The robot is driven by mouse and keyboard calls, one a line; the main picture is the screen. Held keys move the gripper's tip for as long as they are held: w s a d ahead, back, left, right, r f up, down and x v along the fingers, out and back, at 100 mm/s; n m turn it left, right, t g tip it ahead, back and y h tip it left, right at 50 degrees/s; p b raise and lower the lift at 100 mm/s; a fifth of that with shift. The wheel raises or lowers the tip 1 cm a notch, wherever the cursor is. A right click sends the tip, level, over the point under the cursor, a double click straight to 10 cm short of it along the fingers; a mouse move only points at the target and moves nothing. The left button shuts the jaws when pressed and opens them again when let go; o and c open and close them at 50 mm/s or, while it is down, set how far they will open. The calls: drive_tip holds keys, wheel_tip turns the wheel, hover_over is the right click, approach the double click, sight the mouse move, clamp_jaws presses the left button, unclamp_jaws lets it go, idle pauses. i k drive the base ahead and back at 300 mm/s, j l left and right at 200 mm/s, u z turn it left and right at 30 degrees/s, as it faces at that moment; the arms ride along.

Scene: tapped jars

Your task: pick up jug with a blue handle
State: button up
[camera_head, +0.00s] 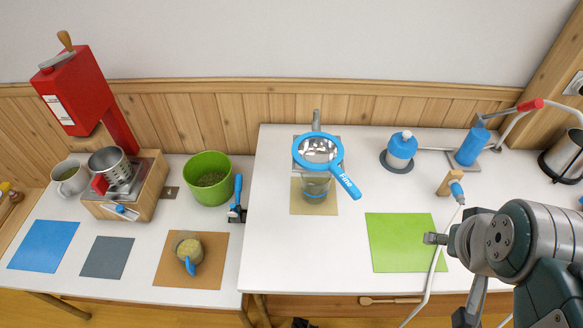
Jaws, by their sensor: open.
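A small clear jug (187,244) with a blue handle stands on a brown mat (215,273) at the front of the left counter. It holds something yellowish, and its handle points toward the front edge. My gripper (453,279) is at the lower right, open, with nothing seen between its fingers.
A green bowl (208,190) stands behind the jug, and a blue-handled brush (237,200) lies right of it. A blue-handled sieve marked "Fine" (318,150) sits over a clear jar (315,190) on the white counter. A red machine (75,90) stands at left.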

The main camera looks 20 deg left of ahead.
sight(186, 245)
drive_tip(key=k+j+u, duration=0.15)
drive_tip(key=j+u, duration=0.15)
drive_tip(key=u, duration=0.2)
drive_tip(key=k+j+u, duration=0.1)
drive_tip(key=j+u, duration=0.2)
drive_tip(key=u, duration=0.2)
drive_tip(key=j+u, duration=0.5)
drive_tip(key=k+l, duration=0.05)
drive_tip(key=l, duration=0.05)
